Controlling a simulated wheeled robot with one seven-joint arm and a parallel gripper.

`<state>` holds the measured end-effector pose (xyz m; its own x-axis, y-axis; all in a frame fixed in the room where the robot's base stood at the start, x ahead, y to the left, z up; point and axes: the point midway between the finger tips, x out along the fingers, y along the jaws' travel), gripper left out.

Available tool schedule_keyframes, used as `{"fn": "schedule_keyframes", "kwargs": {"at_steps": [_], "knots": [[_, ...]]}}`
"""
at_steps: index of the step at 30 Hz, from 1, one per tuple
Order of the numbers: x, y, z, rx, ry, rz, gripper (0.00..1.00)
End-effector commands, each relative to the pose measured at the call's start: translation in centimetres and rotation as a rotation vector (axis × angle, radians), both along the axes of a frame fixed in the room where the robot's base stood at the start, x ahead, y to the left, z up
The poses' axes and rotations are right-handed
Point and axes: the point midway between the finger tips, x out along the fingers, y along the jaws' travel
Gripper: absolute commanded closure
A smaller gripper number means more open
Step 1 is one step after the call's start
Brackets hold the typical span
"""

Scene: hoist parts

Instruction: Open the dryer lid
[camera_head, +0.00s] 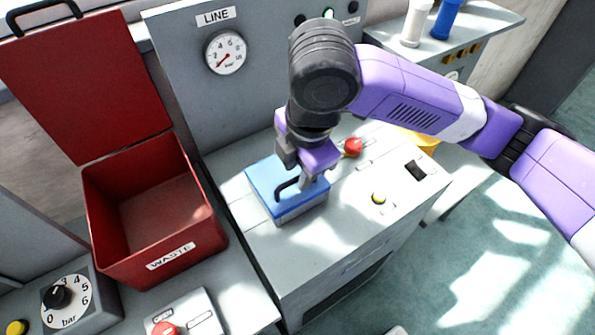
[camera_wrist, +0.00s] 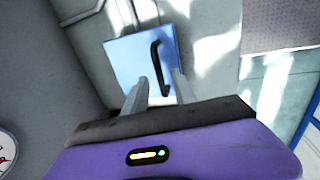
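The dryer lid is a flat blue lid (camera_head: 262,180) with a black bar handle (camera_head: 287,187). It lies closed on a small grey box on the workbench. In the wrist view the blue lid (camera_wrist: 125,60) and the black handle (camera_wrist: 155,62) lie ahead of the fingers. My gripper (camera_head: 300,182) points down over the lid's right side, close to the handle. In the wrist view my gripper (camera_wrist: 160,82) has its two fingers apart, with the near end of the handle showing between them. I cannot tell whether a finger touches it.
A red waste bin (camera_head: 165,255) with its lid raised stands at left. A LINE panel with a gauge (camera_head: 225,53) rises behind. A red knob (camera_head: 353,147) and a yellow button (camera_head: 379,198) sit on the bench to the right. Open floor lies at right.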

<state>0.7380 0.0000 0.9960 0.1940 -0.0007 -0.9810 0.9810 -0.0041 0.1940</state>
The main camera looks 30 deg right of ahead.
Motion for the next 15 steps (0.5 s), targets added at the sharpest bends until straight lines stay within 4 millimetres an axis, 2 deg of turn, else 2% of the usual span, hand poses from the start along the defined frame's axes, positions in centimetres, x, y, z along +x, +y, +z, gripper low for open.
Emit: {"fn": "schedule_keyframes", "kwargs": {"at_steps": [4, 13, 15], "knots": [[0.21, 0.01, -1.13, 0.000, 0.000, 0.000, 0.68], [0.29, 0.01, -1.38, 0.000, -0.002, 0.001, 0.68], [0.29, 0.01, -1.37, 0.000, -0.001, 0.001, 0.79]]}}
